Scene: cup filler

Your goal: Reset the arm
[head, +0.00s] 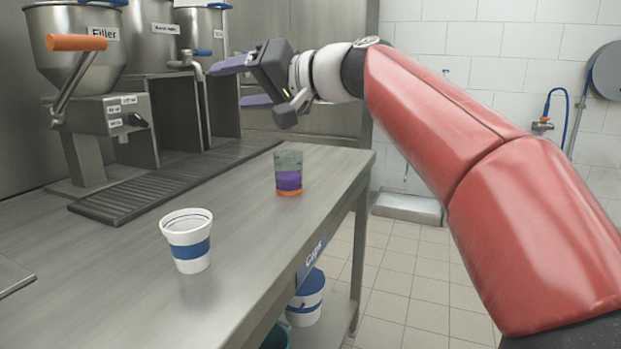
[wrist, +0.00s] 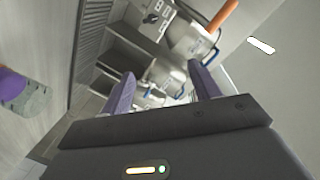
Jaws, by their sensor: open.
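My gripper (head: 247,83) is raised above the table, in front of the filling machines, with its purple fingers pointing left. In the wrist view its two purple fingers (wrist: 163,90) are spread apart with nothing between them. A clear cup with a purple and orange lower part (head: 288,174) stands upright on the table below and apart from the gripper. It also shows at the left edge of the wrist view (wrist: 22,92). A white cup with a blue band (head: 188,241) stands upright nearer the front and looks empty.
The steel table (head: 130,295) has free room around both cups. The filler machine (head: 100,115) with an orange handle (head: 77,43) stands at the back left, beside a slotted drain grate (head: 185,180). A white and blue bucket (head: 306,300) is below the table.

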